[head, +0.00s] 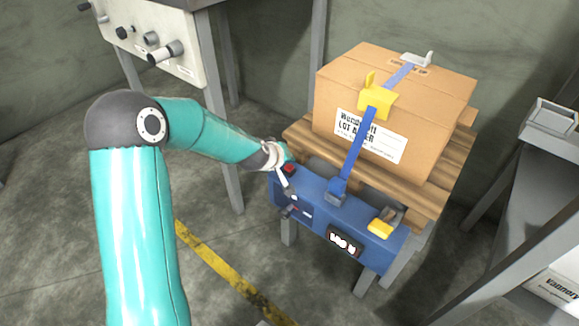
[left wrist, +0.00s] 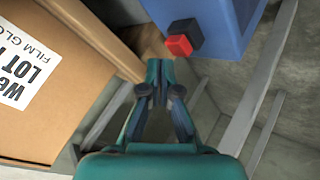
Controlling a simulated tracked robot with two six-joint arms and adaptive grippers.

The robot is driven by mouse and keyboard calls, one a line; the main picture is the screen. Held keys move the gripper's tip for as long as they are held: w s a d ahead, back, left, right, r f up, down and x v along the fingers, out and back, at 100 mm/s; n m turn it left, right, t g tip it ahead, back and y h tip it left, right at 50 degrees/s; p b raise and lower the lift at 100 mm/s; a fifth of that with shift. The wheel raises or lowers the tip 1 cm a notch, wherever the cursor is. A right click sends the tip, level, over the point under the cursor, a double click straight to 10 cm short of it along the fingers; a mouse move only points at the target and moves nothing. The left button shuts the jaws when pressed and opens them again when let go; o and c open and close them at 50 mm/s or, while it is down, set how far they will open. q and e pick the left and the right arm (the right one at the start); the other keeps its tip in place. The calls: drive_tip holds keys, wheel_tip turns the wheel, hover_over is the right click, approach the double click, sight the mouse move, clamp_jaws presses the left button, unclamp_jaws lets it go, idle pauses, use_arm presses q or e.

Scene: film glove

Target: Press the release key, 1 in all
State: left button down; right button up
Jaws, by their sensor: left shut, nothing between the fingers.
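A red key (head: 289,168) on a dark base sits at the left end of the blue panel unit (head: 315,210). It also shows in the left wrist view (left wrist: 179,46), on the side of the blue housing (left wrist: 228,22). A yellow key (head: 381,229) sits at the unit's right end. I see no readable label saying which is the release key. My left gripper (left wrist: 160,70) is shut and empty, its tips close to the red key. Whether they touch it I cannot tell. My right gripper is not in view.
A cardboard box (head: 440,95) stands on a wooden pallet (head: 450,170) behind the unit, with a blue strap (head: 358,145) and a yellow clamp (head: 376,101) over it. A white control cabinet (head: 165,35) stands back left, a grey table at right.

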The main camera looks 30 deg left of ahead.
sight(288, 167)
use_arm(q)
drive_tip(key=shift+f, duration=0.15)
idle(0.3)
drive_tip(key=shift+f+b, duration=0.25)
drive_tip(key=shift+b, duration=0.1)
drive_tip(key=shift+f+b, duration=0.45)
drive_tip(key=shift+f, duration=0.05)
idle(0.5)
idle(0.3)
drive_tip(key=shift+r+p, duration=0.95)
wheel_tip(288, 167, up, 5)
drive_tip(key=p, duration=0.5)
idle(0.6)
